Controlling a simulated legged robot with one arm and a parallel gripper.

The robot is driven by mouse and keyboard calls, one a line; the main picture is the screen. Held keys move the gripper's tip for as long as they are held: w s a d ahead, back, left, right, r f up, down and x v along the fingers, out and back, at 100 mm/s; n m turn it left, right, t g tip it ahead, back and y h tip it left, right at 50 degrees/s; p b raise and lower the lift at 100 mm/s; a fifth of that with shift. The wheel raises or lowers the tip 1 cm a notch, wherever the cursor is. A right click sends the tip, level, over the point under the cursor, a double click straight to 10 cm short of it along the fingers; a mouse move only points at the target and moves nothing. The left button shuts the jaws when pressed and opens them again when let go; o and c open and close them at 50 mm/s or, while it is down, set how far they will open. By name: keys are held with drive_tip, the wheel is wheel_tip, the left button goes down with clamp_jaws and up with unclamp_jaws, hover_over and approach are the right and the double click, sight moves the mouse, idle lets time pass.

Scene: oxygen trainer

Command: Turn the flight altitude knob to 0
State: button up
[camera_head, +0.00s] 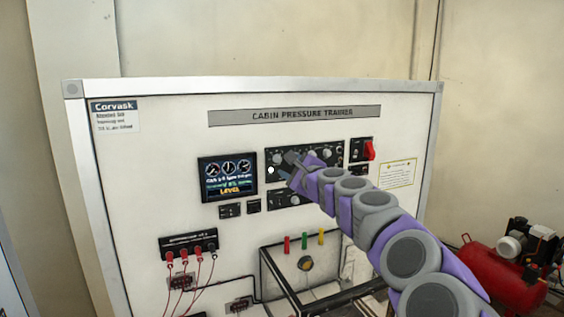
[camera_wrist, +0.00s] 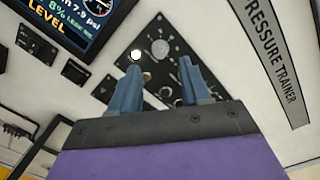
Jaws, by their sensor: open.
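The black control panel (camera_head: 301,150) with several round knobs is set in the white trainer board, under the "CABIN PRESSURE TRAINER" title. A grey knob (camera_head: 278,157) is at its left end; the wrist view shows it clear beyond the fingers (camera_wrist: 160,47). Another grey knob (camera_head: 326,153) is toward the right. The labels are too small to read, so I cannot tell which is the flight altitude knob. My gripper (camera_head: 290,163) is in front of the panel and hides part of it. In the wrist view its two blue-grey fingers (camera_wrist: 160,85) are apart, with no knob held between them.
A lit display (camera_head: 228,177) is left of the panel. A red switch (camera_head: 369,150) is at the right, and a smaller black panel (camera_head: 289,198) lies below. A white round spot (camera_head: 271,170) shows at the panel's lower left. Red leads (camera_head: 190,262) hang lower left.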

sight(279, 161)
drive_tip(key=shift+p+x, duration=0.5)
drive_tip(key=shift+x, duration=2.2)
drive_tip(key=shift+a, duration=0.15)
drive_tip(key=shift+f, duration=0.1)
clamp_jaws()
